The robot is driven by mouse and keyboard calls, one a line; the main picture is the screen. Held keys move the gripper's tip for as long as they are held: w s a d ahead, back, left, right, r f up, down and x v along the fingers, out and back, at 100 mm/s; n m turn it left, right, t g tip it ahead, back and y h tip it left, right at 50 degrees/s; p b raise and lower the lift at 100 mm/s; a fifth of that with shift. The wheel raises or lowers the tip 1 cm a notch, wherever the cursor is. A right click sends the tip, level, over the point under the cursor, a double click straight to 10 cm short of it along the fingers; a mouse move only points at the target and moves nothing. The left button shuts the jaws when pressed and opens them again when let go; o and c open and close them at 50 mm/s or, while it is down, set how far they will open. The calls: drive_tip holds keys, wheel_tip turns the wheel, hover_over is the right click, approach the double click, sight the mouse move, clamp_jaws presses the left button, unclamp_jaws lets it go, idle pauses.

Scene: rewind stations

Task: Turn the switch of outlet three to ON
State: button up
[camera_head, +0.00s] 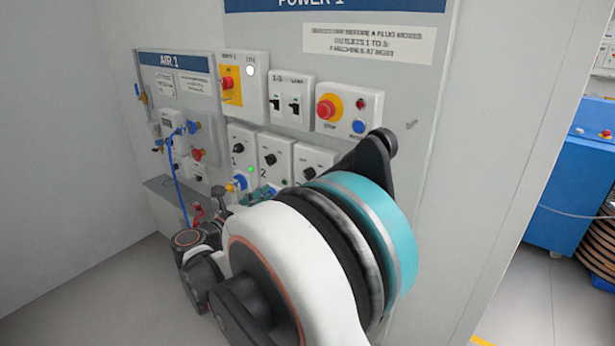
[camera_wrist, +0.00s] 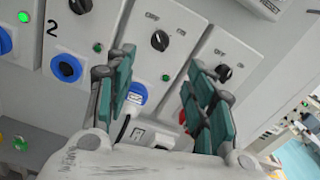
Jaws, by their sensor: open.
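The outlet row on the grey panel has black rotary switches. In the wrist view the outlet marked 2 (camera_wrist: 66,68) is at left. The panel to its right, by order outlet three, has a black switch (camera_wrist: 160,40) with OFF and ON printed above it; its setting is unclear. Its lamp is dull green, and a blue plug or socket (camera_wrist: 137,94) sits below. My gripper (camera_wrist: 162,62) is open and empty, its teal fingers either side of this panel's lower part, below the switch. In the head view my arm hides most of my gripper and part of outlet three (camera_head: 310,160).
Another switch panel (camera_wrist: 223,72) lies right of outlet three, close to my right finger. Above the outlets in the head view are a red stop button (camera_head: 327,109), breakers (camera_head: 293,105) and a main switch (camera_head: 229,84). The AIR 1 station (camera_head: 175,75) is at left.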

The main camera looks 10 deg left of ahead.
sight(306, 176)
drive_tip(key=b+x, duration=0.3)
drive_tip(key=x, duration=1)
drive_tip(key=shift+w+d+b, duration=0.15)
drive_tip(key=shift+w+b, duration=0.15)
drive_tip(key=shift+b, duration=0.05)
drive_tip(key=shift+c, duration=0.3)
drive_tip(key=c, duration=1)
